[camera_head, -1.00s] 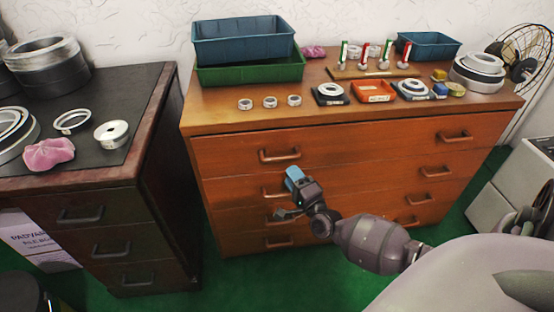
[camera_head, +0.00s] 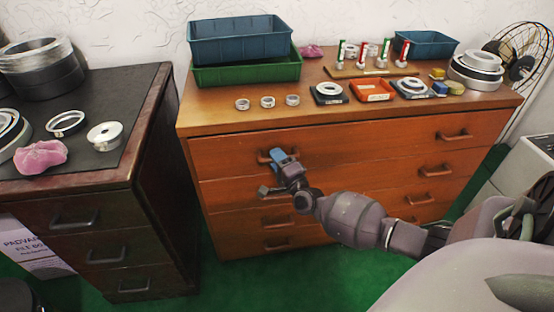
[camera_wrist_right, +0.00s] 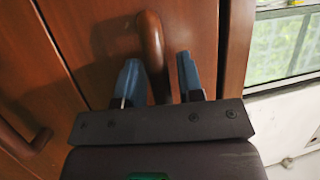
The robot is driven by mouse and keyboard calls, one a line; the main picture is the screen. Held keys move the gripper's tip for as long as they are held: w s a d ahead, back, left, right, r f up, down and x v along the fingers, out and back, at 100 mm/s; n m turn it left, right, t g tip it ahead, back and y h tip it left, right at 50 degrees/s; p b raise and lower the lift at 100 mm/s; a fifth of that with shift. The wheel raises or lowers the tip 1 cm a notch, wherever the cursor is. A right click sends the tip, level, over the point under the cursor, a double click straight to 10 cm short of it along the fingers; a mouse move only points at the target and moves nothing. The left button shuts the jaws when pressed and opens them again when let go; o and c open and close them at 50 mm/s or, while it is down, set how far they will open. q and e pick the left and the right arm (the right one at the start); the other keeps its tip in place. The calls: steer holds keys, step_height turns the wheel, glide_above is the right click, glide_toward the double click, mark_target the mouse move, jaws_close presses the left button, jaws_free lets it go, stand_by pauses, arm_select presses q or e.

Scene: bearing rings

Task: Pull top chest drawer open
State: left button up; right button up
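The wooden chest (camera_head: 330,175) stands against the wall, and its top drawer (camera_head: 360,145) looks shut. The top drawer has a left handle (camera_head: 265,157) and a right handle (camera_head: 454,135). My right gripper (camera_head: 277,157) is at the left handle. In the right wrist view, the two blue fingertips of my right gripper (camera_wrist_right: 160,82) are apart, one on each side of the brown handle (camera_wrist_right: 152,45). Gaps show between the fingers and the handle. My left gripper is in neither view.
A dark cabinet (camera_head: 85,190) stands to the left of the chest. Blue and green bins (camera_head: 245,72), small rings (camera_head: 267,102) and an orange tray (camera_head: 373,90) sit on the chest top. Green floor (camera_head: 240,280) lies in front.

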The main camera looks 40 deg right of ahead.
jaws_close()
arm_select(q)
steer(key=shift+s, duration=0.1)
arm_select(e)
steer(key=shift+s, duration=0.1)
steer(key=shift+s+a, duration=0.2)
steer(key=shift+s, duration=0.05)
arm_select(q)
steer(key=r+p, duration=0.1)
steer(key=p, duration=0.1)
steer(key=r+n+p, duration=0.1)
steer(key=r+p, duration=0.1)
steer(key=p, duration=0.1)
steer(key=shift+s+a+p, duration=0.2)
steer(key=shift+p, duration=0.15)
arm_select(e)
steer(key=s+a, duration=0.6)
steer(key=s, duration=0.3)
steer(key=s+a, duration=0.5)
steer(key=s, duration=0.5)
steer(key=shift+a, duration=0.35)
